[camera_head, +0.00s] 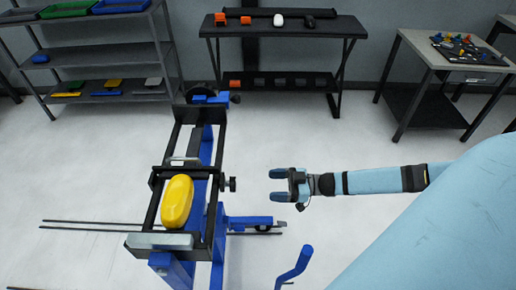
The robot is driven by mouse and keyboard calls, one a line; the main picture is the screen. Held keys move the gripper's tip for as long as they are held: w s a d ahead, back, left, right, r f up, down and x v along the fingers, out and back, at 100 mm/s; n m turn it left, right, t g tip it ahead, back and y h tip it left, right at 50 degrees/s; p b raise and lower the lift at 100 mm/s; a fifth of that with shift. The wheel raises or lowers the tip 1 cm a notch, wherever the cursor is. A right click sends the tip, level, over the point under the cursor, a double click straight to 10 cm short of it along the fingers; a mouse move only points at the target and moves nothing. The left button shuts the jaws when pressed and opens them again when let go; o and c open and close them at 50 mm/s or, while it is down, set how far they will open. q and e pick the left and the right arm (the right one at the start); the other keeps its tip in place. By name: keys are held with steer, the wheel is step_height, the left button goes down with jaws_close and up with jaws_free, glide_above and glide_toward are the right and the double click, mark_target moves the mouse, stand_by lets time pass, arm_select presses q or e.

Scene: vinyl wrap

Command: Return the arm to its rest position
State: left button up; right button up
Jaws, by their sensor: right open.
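My right gripper (277,185) is open and empty, with its blue fingers pointing left. It hangs in free space to the right of a black and blue stand (211,140), apart from it. My light blue right arm reaches in from the right side of the picture. A glossy yellow rounded part (177,202) lies in the black frame of the stand. My left gripper is not in view.
A black table (350,27) with small orange, white and black items stands at the back. A grey shelf (97,50) with coloured trays is at the back left. A side table (415,40) with small parts is at right. Pale floor (300,130) lies clear between.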

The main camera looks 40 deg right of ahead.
steer(key=shift+v, duration=0.9)
steer(key=a+m+t+h, duration=0.1)
steer(key=a+m+h, duration=0.3)
steer(key=a+h, duration=0.75)
steer(key=s+r+m+g+h, duration=0.15)
steer(key=s+r+g, duration=0.25)
steer(key=s, duration=0.4)
steer(key=s+r+m+g+h, duration=0.1)
steer(key=s+r+m+g, duration=0.25)
steer(key=s, duration=0.45)
steer(key=w+a+f+n+t+y+p, duration=0.1)
steer(key=w+a+f+t+y+p, duration=0.1)
steer(key=w+a+f+t+p, duration=0.3)
steer(key=f+t+p, duration=0.1)
steer(key=p, duration=0.2)
steer(key=shift+w+a+n+t+y, duration=0.25)
steer(key=shift+a+n+t+y, duration=0.05)
steer(key=shift+a+t+y, duration=0.1)
